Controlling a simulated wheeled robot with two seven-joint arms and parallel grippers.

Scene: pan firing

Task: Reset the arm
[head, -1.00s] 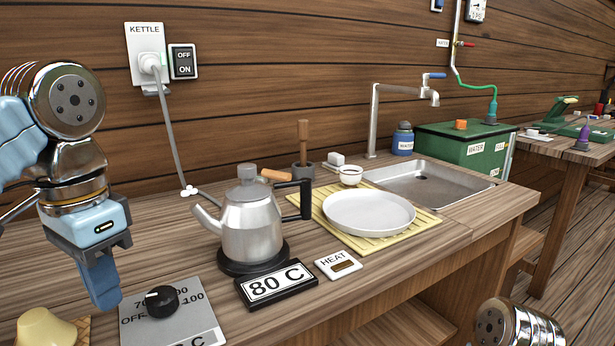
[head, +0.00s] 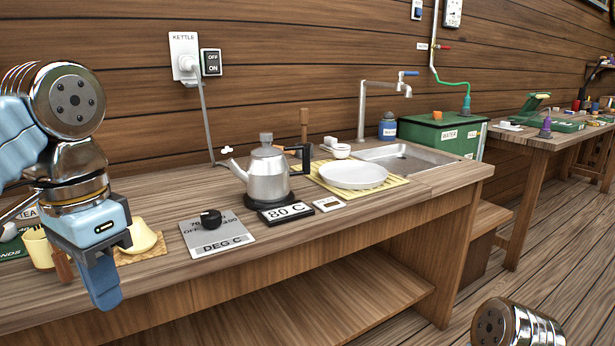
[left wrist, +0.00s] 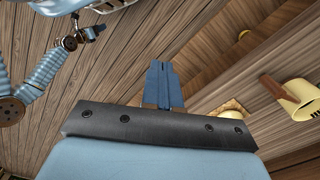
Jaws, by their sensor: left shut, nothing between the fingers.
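My left gripper (head: 104,283) is at the left of the head view, pointing down in front of the counter's front edge. Its blue fingers are shut and hold nothing; they also show closed together in the left wrist view (left wrist: 164,85). The rounded end of my right arm (head: 517,325) shows at the lower right of the head view, but its gripper cannot be made out there. The silver kettle (head: 268,178) stands upright on its black base with the 80 C display (head: 287,212) in front, apart from my grippers.
The temperature dial plate (head: 215,233) lies on the counter right of my left gripper. A cream cup-like piece (head: 140,238) on a mat and a yellow cup (head: 38,250) stand close behind it. A white plate (head: 353,176) and the sink (head: 405,160) are farther right. Floor in front is clear.

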